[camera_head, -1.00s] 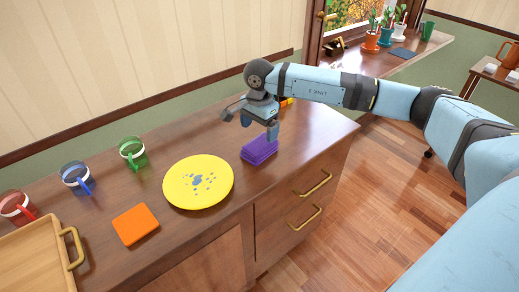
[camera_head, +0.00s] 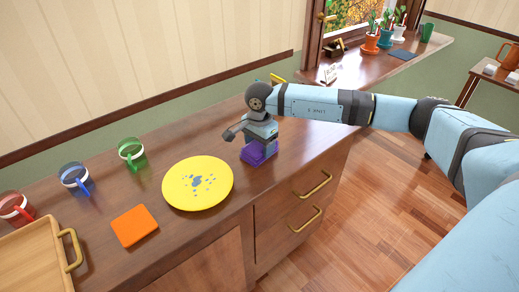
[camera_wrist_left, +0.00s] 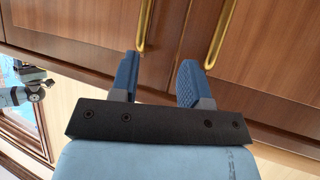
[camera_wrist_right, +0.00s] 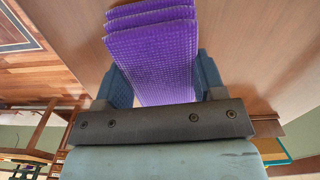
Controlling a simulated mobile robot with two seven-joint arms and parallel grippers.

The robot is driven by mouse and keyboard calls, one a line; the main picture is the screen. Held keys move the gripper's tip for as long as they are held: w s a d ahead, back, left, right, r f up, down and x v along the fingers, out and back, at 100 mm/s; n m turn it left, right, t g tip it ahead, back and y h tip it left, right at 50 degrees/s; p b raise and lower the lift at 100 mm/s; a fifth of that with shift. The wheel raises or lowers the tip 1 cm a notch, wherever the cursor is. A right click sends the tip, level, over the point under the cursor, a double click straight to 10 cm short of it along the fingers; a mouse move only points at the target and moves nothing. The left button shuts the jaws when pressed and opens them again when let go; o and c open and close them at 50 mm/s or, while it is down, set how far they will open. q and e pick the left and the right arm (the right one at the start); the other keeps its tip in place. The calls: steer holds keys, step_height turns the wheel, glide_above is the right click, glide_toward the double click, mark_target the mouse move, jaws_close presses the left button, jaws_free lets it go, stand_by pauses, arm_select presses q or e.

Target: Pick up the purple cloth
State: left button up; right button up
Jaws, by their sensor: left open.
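The purple cloth (camera_head: 258,151) is a folded, layered stack on the wooden counter, right of the yellow plate. My right gripper (camera_head: 257,143) is down over it from above. In the right wrist view, the ribbed purple cloth (camera_wrist_right: 150,50) lies between the fingers of my right gripper (camera_wrist_right: 160,85) and fills most of the gap. I cannot tell whether the fingers press on it. My left gripper (camera_wrist_left: 157,75) is open and empty in front of brass-handled cabinet doors. It is not in the head view.
The yellow plate (camera_head: 197,183) with blue spots is close left of the cloth. Brass drawer handles (camera_head: 313,187) stick out in front.

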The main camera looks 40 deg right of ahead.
mark_target(259, 144)
step_height(259, 144, up, 20)
steer(key=p, duration=0.2)
stand_by(0.5)
